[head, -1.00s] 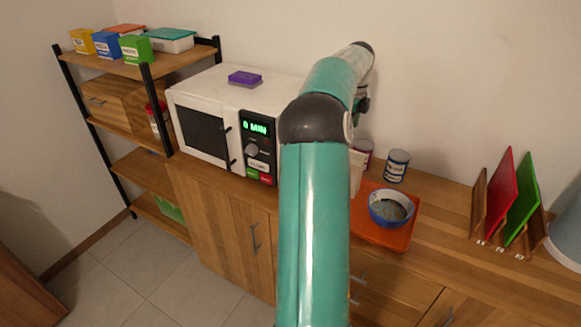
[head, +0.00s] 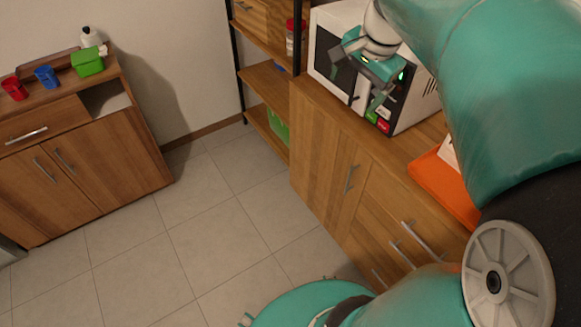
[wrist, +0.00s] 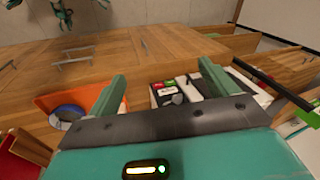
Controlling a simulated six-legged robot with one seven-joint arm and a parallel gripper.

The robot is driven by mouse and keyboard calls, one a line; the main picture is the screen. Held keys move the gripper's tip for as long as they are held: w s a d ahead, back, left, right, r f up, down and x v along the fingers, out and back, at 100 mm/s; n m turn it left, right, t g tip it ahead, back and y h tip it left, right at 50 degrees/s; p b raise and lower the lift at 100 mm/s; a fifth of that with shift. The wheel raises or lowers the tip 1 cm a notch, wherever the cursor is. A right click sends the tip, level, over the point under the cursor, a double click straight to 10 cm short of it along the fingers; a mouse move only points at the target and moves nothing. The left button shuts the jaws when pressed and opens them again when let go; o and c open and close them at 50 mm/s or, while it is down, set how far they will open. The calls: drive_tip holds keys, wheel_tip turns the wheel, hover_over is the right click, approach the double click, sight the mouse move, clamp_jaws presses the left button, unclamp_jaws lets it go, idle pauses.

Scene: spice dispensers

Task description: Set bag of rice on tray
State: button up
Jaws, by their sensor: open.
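The orange tray (head: 437,187) lies on the wooden counter, partly hidden by my arm; it also shows in the wrist view (wrist: 85,97) with a blue-rimmed bowl (wrist: 66,116) on it. A whitish object (head: 449,153) shows at the tray, mostly behind my arm; I cannot tell whether it is the bag of rice. No bag of rice is clearly visible. My gripper (head: 362,78) is open and empty in front of the microwave; its two fingers (wrist: 163,72) spread in the wrist view, with the microwave beyond them.
The white microwave (head: 345,45) stands on the counter by the black-framed shelf (head: 268,85). A low cabinet (head: 85,155) at the left bears a red cup, a blue cup, a green box (head: 88,62) and a white bottle. Tiled floor (head: 210,225) between them is clear.

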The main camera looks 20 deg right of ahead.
drive_tip(key=s+a+f+n+t, duration=0.1)
drive_tip(key=s+a+f+n, duration=0.1)
drive_tip(key=s+a+n, duration=0.3)
drive_tip(key=s+a+f+n+t, duration=0.1)
drive_tip(key=s+a+f+n, duration=0.2)
drive_tip(key=a+n, duration=0.6)
drive_tip(key=s+a, duration=0.2)
drive_tip(key=a, duration=0.3)
drive_tip(key=shift+s+f, duration=0.2)
drive_tip(key=shift+f, duration=0.1)
